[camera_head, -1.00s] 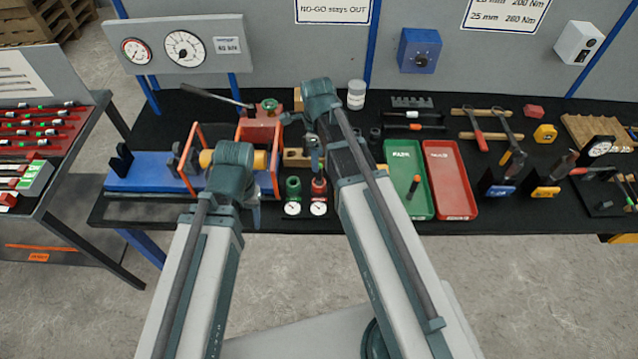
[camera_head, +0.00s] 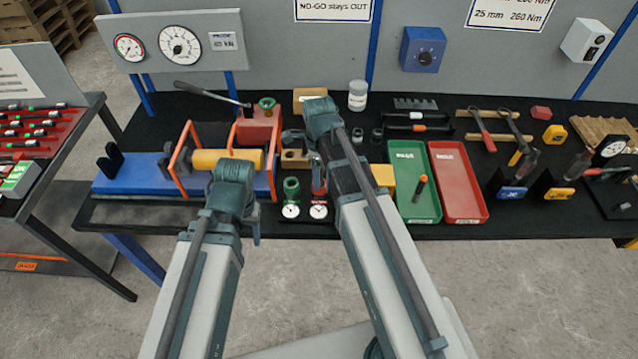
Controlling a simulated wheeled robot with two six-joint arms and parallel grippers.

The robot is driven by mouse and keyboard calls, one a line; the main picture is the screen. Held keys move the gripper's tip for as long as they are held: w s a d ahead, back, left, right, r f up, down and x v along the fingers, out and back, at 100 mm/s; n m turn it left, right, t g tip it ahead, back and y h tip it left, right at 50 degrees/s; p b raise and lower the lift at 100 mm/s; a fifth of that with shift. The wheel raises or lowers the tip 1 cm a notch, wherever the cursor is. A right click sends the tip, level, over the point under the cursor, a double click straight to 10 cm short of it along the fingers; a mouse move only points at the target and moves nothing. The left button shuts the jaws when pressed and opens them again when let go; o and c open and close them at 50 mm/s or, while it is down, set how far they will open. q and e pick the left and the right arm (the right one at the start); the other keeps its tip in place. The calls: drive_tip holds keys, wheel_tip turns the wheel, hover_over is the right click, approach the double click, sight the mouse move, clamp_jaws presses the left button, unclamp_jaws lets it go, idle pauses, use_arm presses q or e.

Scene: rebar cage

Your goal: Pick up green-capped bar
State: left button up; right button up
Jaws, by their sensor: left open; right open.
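Several bars with green and white-grey end caps lie on a red rack (camera_head: 45,130) on the side table at the left; one green-capped bar (camera_head: 48,123) shows there, small in the view. My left gripper (camera_head: 254,236) is in front of the blue test bench, well right of the rack, with its fingers small and partly hidden by the wrist. My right gripper (camera_head: 317,163) is over the middle of the black table, beside the small gauges, partly hidden by its own arm. Neither gripper touches a bar, and both look empty.
A blue bench (camera_head: 130,178) with orange frames and a yellow cylinder stands behind my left arm. A green tray (camera_head: 414,207) and a red tray (camera_head: 461,190) lie right of my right arm. A floor gap separates the side table (camera_head: 62,180) from the black table.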

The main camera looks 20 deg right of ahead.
use_arm(q)
drive_tip(key=shift+f, duration=0.1)
use_arm(e)
drive_tip(key=shift+c, duration=0.2)
clamp_jaws()
idle(0.5)
